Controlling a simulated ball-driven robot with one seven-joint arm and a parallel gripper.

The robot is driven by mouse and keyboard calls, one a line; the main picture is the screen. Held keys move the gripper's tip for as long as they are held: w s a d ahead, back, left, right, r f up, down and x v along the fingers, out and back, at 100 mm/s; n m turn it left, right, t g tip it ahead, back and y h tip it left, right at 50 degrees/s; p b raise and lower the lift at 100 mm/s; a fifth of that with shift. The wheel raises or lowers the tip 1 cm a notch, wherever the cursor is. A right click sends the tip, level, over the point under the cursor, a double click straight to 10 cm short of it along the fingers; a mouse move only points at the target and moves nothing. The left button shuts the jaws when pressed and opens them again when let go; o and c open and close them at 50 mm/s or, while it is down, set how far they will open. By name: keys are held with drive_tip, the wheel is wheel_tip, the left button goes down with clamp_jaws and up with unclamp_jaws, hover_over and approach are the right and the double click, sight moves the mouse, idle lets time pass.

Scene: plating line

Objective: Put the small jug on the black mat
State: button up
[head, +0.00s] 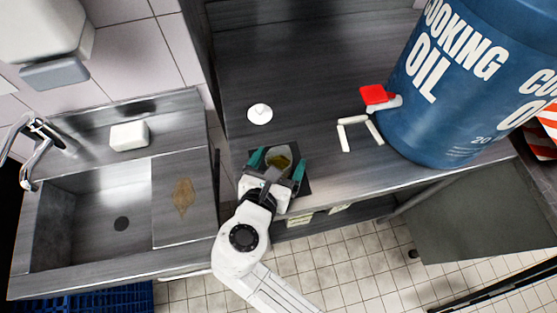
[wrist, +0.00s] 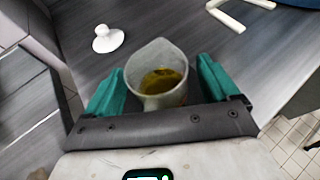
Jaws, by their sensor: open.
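The small jug (head: 279,160) is pale, with a spout and yellow-brown liquid inside. It looks upright over the black mat (head: 304,187), near the front edge of the steel counter. The mat is mostly hidden by the jug and my gripper; its dark corners show. My gripper (head: 277,163) is open, with one green finger on each side of the jug. In the wrist view the jug (wrist: 157,78) sits between the fingers, with a gap visible on both sides. Its base is hidden, so contact with the mat cannot be seen directly.
A white lid-like knob (head: 260,114) lies behind the jug. A white angular bracket (head: 358,132) and a large blue cooking oil drum (head: 440,90) with a red tap stand to the right. A sink (head: 105,215) is at left. The counter's back is clear.

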drive_tip(key=shift+r, duration=0.15)
drive_tip(key=v, duration=1.2)
drive_tip(key=shift+b, duration=0.35)
